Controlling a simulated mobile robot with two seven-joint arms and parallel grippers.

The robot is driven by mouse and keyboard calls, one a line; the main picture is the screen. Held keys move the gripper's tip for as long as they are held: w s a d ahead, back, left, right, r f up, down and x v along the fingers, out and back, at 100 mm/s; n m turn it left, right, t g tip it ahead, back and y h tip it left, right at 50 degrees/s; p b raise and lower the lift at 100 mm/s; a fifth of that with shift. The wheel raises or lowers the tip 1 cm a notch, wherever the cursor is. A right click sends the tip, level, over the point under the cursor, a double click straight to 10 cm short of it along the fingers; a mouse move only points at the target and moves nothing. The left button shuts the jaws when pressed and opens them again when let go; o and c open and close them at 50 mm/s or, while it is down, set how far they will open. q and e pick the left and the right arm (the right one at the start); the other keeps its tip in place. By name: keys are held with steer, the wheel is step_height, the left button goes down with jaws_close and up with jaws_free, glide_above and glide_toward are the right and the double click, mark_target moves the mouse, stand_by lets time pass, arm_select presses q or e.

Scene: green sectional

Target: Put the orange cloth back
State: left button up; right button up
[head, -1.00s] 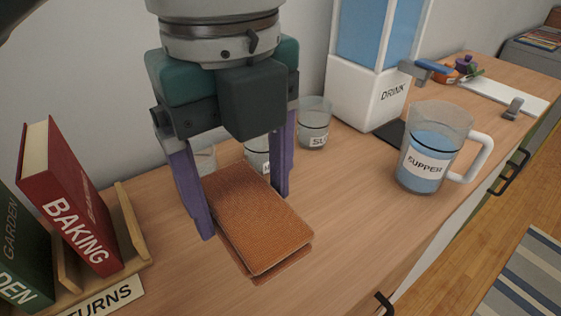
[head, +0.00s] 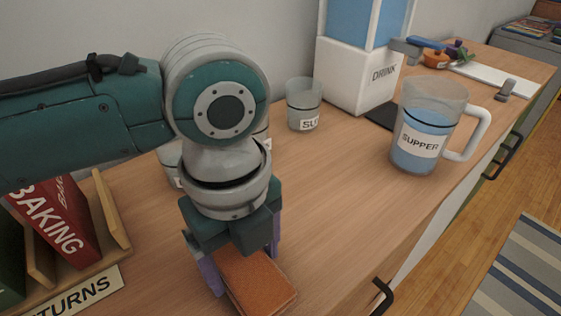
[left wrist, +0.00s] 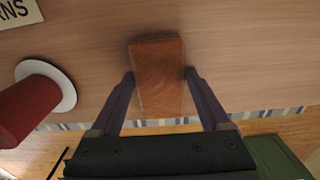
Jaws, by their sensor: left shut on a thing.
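In the left wrist view the fingertips (left wrist: 159,74) flank the cloth's long sides. I cannot tell whether the cloth touches the counter. My right gripper is not in view.
A wooden rack (head: 110,215) with a red BAKING book (head: 55,225) and a sign ending in "TURNS" (head: 78,292) stands left. A glass (head: 304,105), drink dispenser (head: 355,75) and SUPPER jug (head: 425,135) stand behind and right. The counter middle is clear.

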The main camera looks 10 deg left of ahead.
mark_target(245, 263)
arm_select(q)
steer(key=shift+f, duration=0.1)
steer(key=o, duration=1)
step_height(245, 263, up, 12)
steer(key=p, duration=0.3)
